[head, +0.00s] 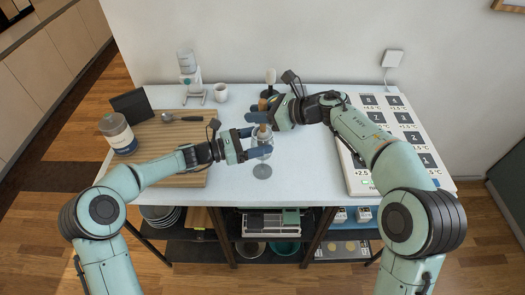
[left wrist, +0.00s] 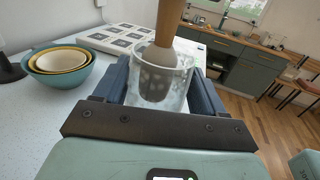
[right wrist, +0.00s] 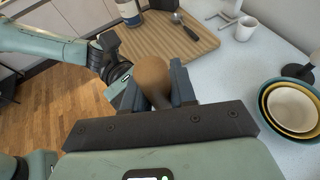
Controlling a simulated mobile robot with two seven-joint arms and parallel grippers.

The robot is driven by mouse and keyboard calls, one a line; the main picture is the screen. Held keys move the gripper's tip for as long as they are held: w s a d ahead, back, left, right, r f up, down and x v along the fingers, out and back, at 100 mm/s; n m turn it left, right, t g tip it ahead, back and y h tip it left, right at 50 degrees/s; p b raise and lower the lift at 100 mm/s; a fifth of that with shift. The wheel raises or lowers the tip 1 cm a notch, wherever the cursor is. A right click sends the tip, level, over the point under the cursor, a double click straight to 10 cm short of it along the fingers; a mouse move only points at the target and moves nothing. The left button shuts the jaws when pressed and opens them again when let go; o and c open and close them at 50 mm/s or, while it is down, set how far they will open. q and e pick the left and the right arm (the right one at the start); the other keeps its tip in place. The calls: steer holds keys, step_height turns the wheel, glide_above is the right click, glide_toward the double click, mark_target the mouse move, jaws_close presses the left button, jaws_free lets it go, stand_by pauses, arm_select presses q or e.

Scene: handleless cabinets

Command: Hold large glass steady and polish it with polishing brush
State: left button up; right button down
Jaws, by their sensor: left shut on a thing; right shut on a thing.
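The large clear stemmed glass (head: 263,153) is upright near the middle of the table, its foot low over or on the white top; I cannot tell which. My left gripper (head: 254,143) is shut on its bowl, and the glass (left wrist: 183,92) shows between the fingers in the left wrist view. My right gripper (head: 266,112) is above it, shut on the wooden handle of the polishing brush (right wrist: 152,75). In the left wrist view the handle (left wrist: 170,22) points down into the glass, and the brush's head is inside the bowl.
A wooden board (head: 180,135) with a spoon (head: 180,117) and jar (head: 118,133) lies left. A mug (head: 221,92) stands behind. Nested bowls (right wrist: 290,107) stand near the right gripper. A panel of labelled tiles (head: 393,140) fills the right side. The table's front middle is clear.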

steer(key=shift+w+d, duration=0.2)
steer(key=shift+d, duration=0.15)
steer(key=shift+s+a, duration=0.25)
steer(key=shift+a, duration=0.2)
steer(key=shift+s+d, duration=0.1)
stand_by(0.3)
steer(key=shift+w, duration=0.2)
